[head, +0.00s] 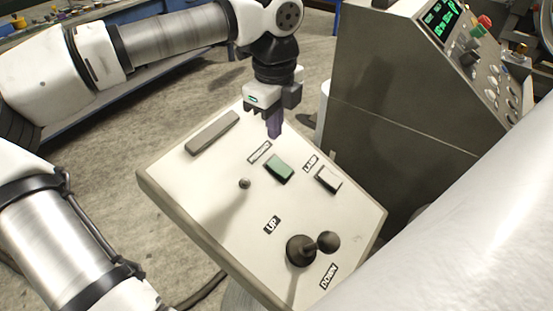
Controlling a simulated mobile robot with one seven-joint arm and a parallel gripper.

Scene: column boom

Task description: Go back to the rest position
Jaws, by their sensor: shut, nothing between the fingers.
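My gripper (275,128) points down over the far edge of a tilted white control panel (165,182). Its fingers are together with nothing between them. The fingertips are close to the panel's upper part, near the green button (279,168); I cannot tell whether they touch the panel. My arm reaches in from the left and bends down at the wrist. A black lever with a ball knob (327,241) stands between the UP and DOWN labels and leans right.
The panel also has a white lamp button (328,179), a small toggle switch (244,183) and a grey bar (212,132). A grey console (405,100) with a green display stands close behind on the right. Bare floor (190,95) lies to the left.

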